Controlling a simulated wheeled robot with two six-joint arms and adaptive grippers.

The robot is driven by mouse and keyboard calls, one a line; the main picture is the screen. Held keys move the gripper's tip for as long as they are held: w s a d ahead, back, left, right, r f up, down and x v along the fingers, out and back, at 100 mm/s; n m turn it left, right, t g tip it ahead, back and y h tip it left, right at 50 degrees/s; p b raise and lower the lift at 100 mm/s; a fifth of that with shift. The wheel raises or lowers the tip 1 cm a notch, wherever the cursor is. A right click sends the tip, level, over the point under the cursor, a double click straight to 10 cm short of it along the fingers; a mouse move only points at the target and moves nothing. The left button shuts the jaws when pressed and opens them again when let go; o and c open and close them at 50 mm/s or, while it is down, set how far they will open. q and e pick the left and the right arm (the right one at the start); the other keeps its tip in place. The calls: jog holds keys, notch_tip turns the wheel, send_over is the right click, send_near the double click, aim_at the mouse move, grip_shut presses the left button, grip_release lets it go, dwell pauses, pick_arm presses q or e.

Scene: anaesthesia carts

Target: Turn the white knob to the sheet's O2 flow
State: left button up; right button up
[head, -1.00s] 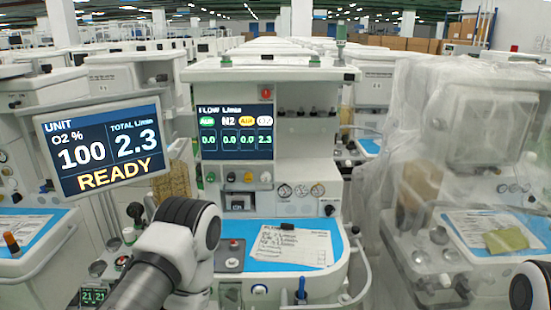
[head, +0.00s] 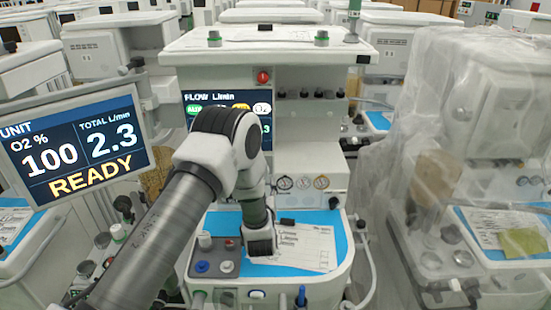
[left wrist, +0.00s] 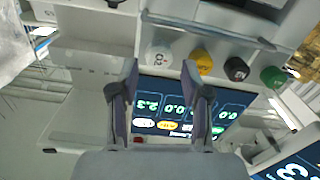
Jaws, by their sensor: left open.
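The white O2 knob (left wrist: 158,58) shows in the left wrist view, at the end of a row of knobs above the inverted flow screen. My left gripper (left wrist: 160,68) is open, with one fingertip on each side of the white knob in the picture. No contact is visible. In the head view my left arm hides the knobs, and I cannot make out the fingers. The paper sheet (head: 312,250) lies on the blue work surface; its writing is too small to read. The flow screen (left wrist: 170,105) shows 2.3 at its O2 end. My right gripper is not in view.
Yellow (left wrist: 201,62), black (left wrist: 236,68) and green (left wrist: 273,76) knobs sit beside the white one. The side monitor (head: 75,145) reads O2 100, total 2.3, READY. A plastic-covered cart (head: 470,150) stands at the right.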

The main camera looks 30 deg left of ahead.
pick_arm(q)
jog(key=p+x, duration=0.1)
jog(key=x, duration=0.3)
jog(key=r+p+x, duration=0.1)
jog(key=x, duration=0.1)
jog(key=shift+w+a+p, duration=0.25)
jog(key=shift+p, duration=0.05)
jog(key=shift+w+a+f, duration=0.15)
jog(key=shift+w+f, duration=0.05)
jog(key=shift+w, duration=0.05)
jog(key=shift+s+r, duration=0.2)
jog(key=shift+s+d+r, duration=0.1)
jog(key=shift+s+d, duration=0.05)
jog(key=shift+d, duration=0.1)
jog(key=c, duration=0.9)
jog(key=shift+f+m+b, duration=0.25)
jog(key=shift+m+b, duration=0.35)
jog(key=shift+b, duration=0.15)
jog(key=shift+m, duration=0.4)
jog(key=shift+r, duration=0.2)
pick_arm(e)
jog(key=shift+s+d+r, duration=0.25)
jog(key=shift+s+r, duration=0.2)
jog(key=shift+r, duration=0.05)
